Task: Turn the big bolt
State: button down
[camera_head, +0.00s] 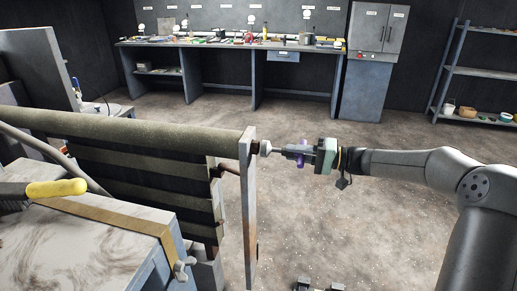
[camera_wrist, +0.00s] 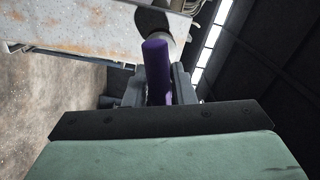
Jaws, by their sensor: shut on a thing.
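A tool with a purple handle (camera_head: 297,149) and a grey shaft points left from my gripper (camera_head: 306,152) in the head view. The gripper is shut on the tool. The tool's grey tip (camera_head: 266,148) meets, or lies very close to, the upper end of the upright metal plate (camera_head: 249,205).
The vibrating screen's roller (camera_head: 130,127) and dark slatted side lie left of the plate. A yellow-handled brush (camera_head: 57,188) rests on the machine's near top. The workbench (camera_head: 220,44), cabinet (camera_head: 374,50) and shelf (camera_head: 480,72) are far back. The floor between is open.

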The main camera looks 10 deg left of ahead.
jog(key=shift+a+b, duration=0.35)
jog(key=shift+a, duration=0.65)
jog(key=shift+f+n+b, duration=0.2)
jog(key=shift+n+b, duration=0.2)
jog(key=shift+b, duration=0.95)
jog(key=n+b, duration=0.1)
jog(key=b, duration=0.3)
jog(key=shift+r+n, duration=0.1)
jog(key=shift+n, duration=0.3)
jog(key=shift+r, duration=0.1)
jog(key=shift+d, duration=0.1)
jog(key=shift+s+d+b, duration=0.1)
jog(key=shift+d+b, duration=0.25)
jog(key=shift+d, duration=2)
